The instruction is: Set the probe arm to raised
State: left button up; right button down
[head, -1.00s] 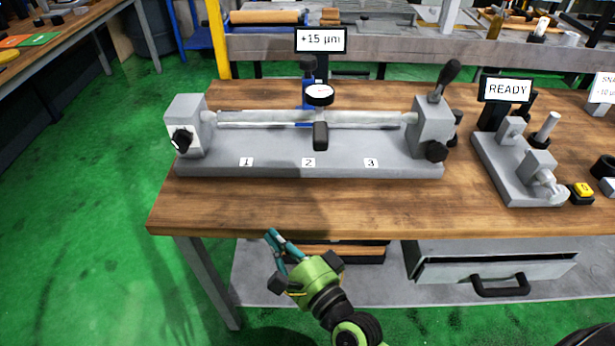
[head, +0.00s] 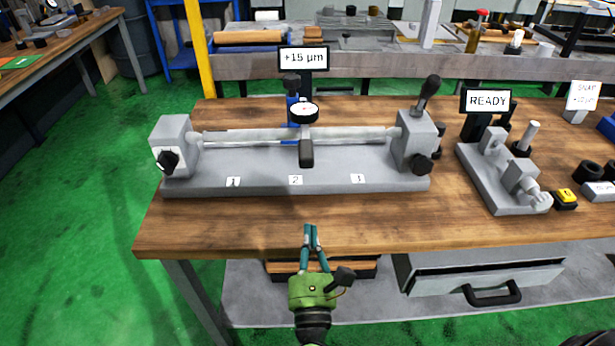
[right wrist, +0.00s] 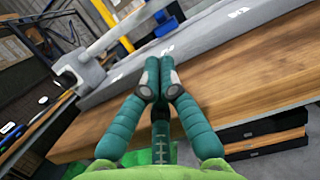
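The grey grinder fixture (head: 270,178) stands on the wooden bench and holds a long pale shaft (head: 245,138) between its two end blocks. At its middle a round dial gauge (head: 304,109) sits over the shaft on a blue stand (head: 292,130). A black grip (head: 306,153), apparently the end of the probe arm, lies in front of the shaft above label 2. My right gripper (head: 311,230) is in front of the fixture, near the bench's front edge, below the grip and apart from it. Its teal fingers are together and empty; their tips also show in the right wrist view (right wrist: 160,80). My left gripper is not in view.
A display (head: 303,58) behind the gauge reads +15 µm. A black lever (head: 426,95) rises from the right end block. A smaller grey device (head: 505,180) with a READY sign (head: 487,101) stands to the right. The bench strip before the fixture is clear.

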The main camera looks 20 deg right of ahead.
jog(key=p+x, duration=0.3)
jog(key=x, duration=0.7)
jog(key=shift+r, duration=0.2)
notch_tip(320, 180, up, 4)
jog(key=p, duration=0.3)
jog(key=shift+f, duration=0.15)
jog(key=shift+p, duration=0.3)
